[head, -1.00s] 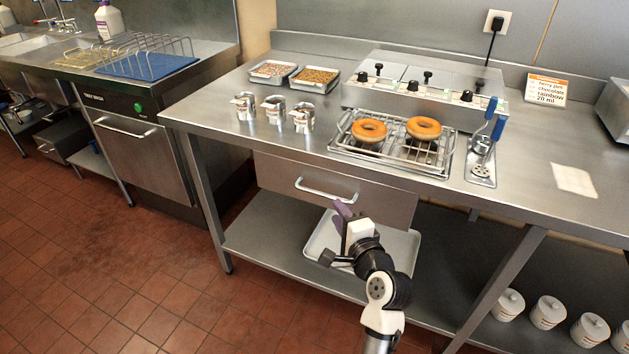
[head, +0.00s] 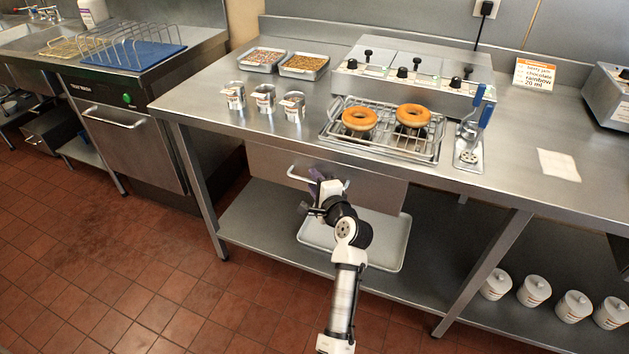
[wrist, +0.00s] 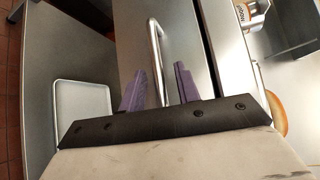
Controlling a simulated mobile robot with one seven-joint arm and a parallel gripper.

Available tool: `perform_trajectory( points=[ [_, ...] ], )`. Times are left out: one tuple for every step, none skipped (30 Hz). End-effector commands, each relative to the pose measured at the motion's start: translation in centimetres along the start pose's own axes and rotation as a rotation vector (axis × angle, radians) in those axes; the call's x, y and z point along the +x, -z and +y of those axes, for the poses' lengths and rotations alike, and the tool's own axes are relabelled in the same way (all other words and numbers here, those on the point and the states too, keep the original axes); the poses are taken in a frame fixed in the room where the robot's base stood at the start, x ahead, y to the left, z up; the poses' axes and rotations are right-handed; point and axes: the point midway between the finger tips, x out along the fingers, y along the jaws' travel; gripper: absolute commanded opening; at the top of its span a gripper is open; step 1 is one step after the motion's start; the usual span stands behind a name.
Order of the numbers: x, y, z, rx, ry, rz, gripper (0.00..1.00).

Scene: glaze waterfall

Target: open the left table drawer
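The left table drawer (head: 270,164) is a steel front under the worktop and looks shut. Its bar handle (head: 298,177) is at the middle of the front. The handle also shows in the wrist view (wrist: 154,50). My gripper (head: 322,182) is at the drawer front, over the right part of the handle. In the wrist view my gripper (wrist: 158,88) is open, with one purple finger on each side of the handle bar. The bar lies between the fingers with gaps beside it. In the head view my gripper hides part of the handle.
A tray (head: 388,250) lies on the lower shelf (head: 250,222) below the drawer. The worktop (head: 205,105) above holds metal cups (head: 265,99), a rack with doughnuts (head: 338,133) and a fryer-like unit. The floor in front is clear.

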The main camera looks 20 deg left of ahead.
Motion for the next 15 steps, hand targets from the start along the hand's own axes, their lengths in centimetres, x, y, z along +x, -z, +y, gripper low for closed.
perform_trajectory(
  points=[
    [0.23, 0.00, -0.02, 0.000, 0.000, 0.000, 0.32],
    [0.30, 0.00, -0.01, 0.000, 0.000, 0.000, 0.32],
    [0.37, 0.00, 0.00, 0.000, 0.000, 0.000, 0.32],
    [0.39, 0.01, 0.00, 0.000, 0.000, 0.000, 0.32],
    [0.40, 0.00, 0.01, -0.001, 0.000, 0.000, 0.32],
    [0.39, 0.00, 0.01, -0.001, 0.000, 0.000, 0.32],
    [0.38, 0.00, 0.01, -0.001, 0.000, 0.000, 0.32],
    [0.38, 0.00, 0.01, -0.001, 0.000, 0.000, 0.32],
    [0.37, 0.00, 0.01, -0.001, 0.000, 0.000, 0.32],
    [0.37, 0.00, 0.01, -0.001, 0.000, 0.000, 0.31],
    [0.37, 0.00, 0.01, -0.001, 0.000, 0.000, 0.27],
    [0.36, 0.00, 0.01, -0.001, 0.000, 0.000, 0.22],
    [0.36, -0.01, 0.01, -0.001, 0.000, 0.000, 0.18],
    [0.36, -0.01, 0.01, -0.001, 0.000, 0.000, 0.14],
    [0.36, -0.01, 0.01, -0.001, 0.000, 0.000, 0.09]
  ],
)
